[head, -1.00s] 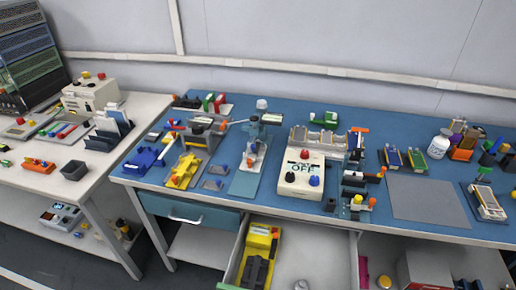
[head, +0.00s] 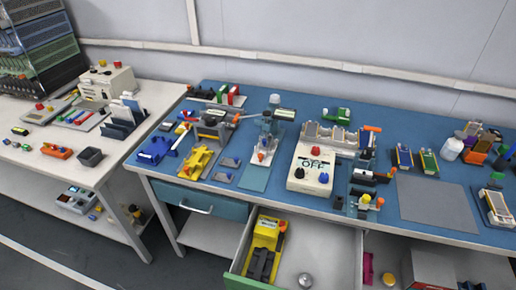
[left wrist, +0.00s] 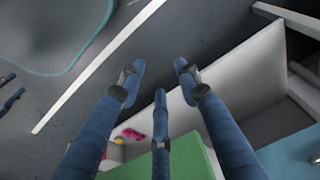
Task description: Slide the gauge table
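I cannot tell for sure which piece is the gauge table. A likely one is the small upright stand (head: 268,127) near the middle of the blue bench top, with a white cap, an orange knob low down and a flat teal plate (head: 256,177) in front. Neither gripper shows in the head view. In the left wrist view my left gripper (left wrist: 158,80) has its blue fingers spread apart with nothing between them. It is over the floor beside a pale panel (left wrist: 228,98) and a green surface (left wrist: 185,158), away from the bench-top things. My right gripper is not seen.
An open drawer (head: 335,250) sticks out below the bench front, with a yellow device (head: 264,248) and a round metal piece inside. A white box marked OFF (head: 311,166) stands right of the stand. A bare grey mat (head: 437,203) lies farther right. A side table (head: 62,168) stands left.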

